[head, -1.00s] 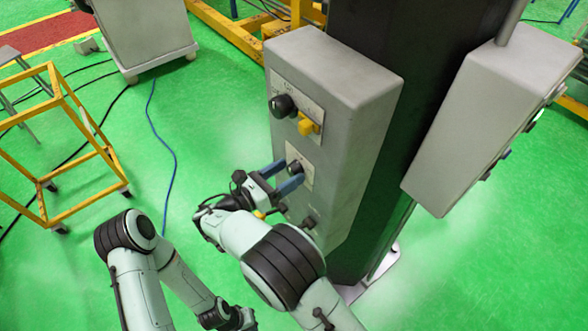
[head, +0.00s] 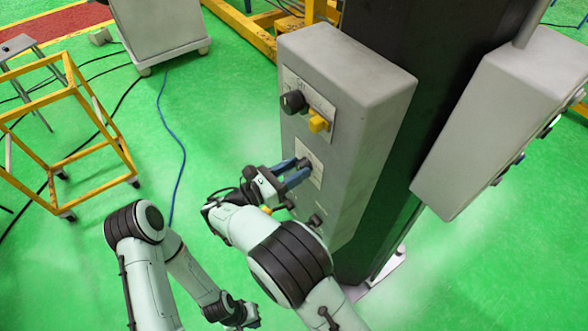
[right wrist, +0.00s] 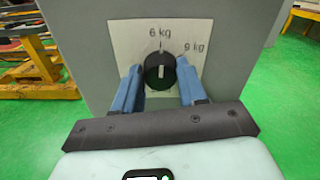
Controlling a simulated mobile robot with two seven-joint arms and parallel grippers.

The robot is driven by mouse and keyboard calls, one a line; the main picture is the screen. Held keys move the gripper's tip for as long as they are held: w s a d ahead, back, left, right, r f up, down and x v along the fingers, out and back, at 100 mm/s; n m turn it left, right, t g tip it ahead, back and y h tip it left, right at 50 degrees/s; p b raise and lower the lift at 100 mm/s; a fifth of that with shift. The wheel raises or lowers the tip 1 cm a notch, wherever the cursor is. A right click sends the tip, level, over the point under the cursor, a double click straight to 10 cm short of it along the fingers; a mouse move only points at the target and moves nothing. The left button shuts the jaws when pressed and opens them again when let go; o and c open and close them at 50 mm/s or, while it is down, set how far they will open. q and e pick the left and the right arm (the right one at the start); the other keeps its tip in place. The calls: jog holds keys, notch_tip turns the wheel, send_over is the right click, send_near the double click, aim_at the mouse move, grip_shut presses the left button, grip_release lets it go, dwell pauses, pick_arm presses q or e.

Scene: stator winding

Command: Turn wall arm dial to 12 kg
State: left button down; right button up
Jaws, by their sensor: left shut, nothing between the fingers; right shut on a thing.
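The wall arm dial is a black round knob (right wrist: 160,72) on a white plate (right wrist: 185,35) marked 6 kg and 9 kg. Its white line points up at the 6 kg mark. A 12 kg mark is not visible. My right gripper (right wrist: 161,85) has its blue fingers on either side of the knob and is shut on it. In the head view, my right gripper (head: 300,170) reaches the lower plate of the grey box (head: 345,130), and its fingers partly hide the dial. My left gripper (head: 245,316) is low in the head view, empty and away from the box.
Above the dial, the box carries another black knob (head: 293,102) and a yellow switch (head: 319,121). A small dark knob (head: 316,220) sits below. A second grey box (head: 500,120) hangs right of the dark column (head: 405,100). A yellow frame cart (head: 75,130) stands left on open green floor.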

jog(key=m+b, duration=0.1)
jog(key=m, duration=0.3)
jog(key=shift+s+m, duration=0.1)
jog(key=shift+m, duration=0.3)
pick_arm(q)
notch_tip(320, 180, down, 16)
jog(key=s+b, duration=0.3)
jog(key=b, duration=1.1)
jog(key=shift+r+b, duration=0.15)
jog(key=shift+b, duration=0.15)
pick_arm(e)
jog(key=shift+s+d+f+m, duration=0.1)
jog(key=shift+f+m, duration=0.05)
jog(key=shift+m, duration=4.45)
jog(key=shift+d+f+m, duration=0.1)
jog(key=shift+m, duration=4.5)
jog(key=o, duration=1.1)
jog(key=shift+c, duration=0.2)
